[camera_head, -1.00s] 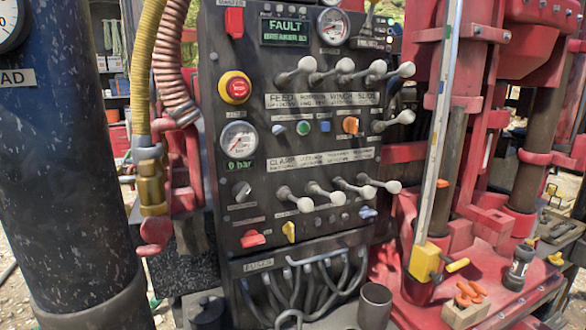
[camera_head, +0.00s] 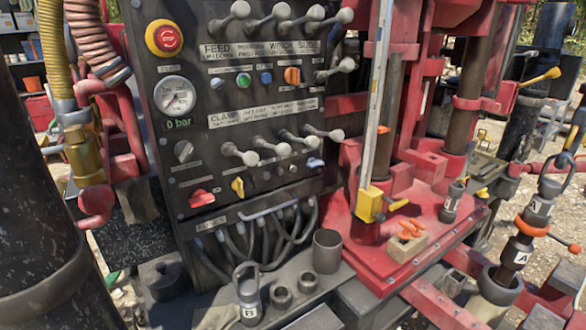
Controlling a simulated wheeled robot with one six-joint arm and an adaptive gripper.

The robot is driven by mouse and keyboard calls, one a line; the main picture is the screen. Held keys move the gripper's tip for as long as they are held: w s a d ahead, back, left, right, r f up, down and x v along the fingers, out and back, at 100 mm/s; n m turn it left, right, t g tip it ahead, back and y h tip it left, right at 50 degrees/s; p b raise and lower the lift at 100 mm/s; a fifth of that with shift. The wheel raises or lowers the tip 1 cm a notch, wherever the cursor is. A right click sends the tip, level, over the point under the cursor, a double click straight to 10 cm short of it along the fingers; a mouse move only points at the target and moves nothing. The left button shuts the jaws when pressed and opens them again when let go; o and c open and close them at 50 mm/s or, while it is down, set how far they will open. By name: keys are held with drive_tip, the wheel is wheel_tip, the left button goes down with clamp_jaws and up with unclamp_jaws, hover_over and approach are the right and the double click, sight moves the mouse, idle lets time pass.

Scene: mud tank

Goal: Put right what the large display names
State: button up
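The large display is out of view now; in the earlier frame it reads FAULT and a second line like BREAKER B3. The dark control panel (camera_head: 195,175) still shows. It bears a red emergency button on yellow (camera_head: 164,38), a gauge (camera_head: 175,95) and a small 0 bar display (camera_head: 178,123). Below are a grey knob (camera_head: 183,151), a red switch (camera_head: 202,198), a yellow switch (camera_head: 238,187) and a blue switch (camera_head: 315,163). An orange switch (camera_head: 292,75) sits between two rows of levers. No breaker labelled B3 is readable here. My gripper is not in view.
Grey cables (camera_head: 270,238) hang below the panel. A grey cup (camera_head: 327,251) and a piece labelled B (camera_head: 249,295) stand on the bench beneath. A yellow-based upright rail (camera_head: 370,204) stands right of the panel. A piece labelled A (camera_head: 520,250) is at the right.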

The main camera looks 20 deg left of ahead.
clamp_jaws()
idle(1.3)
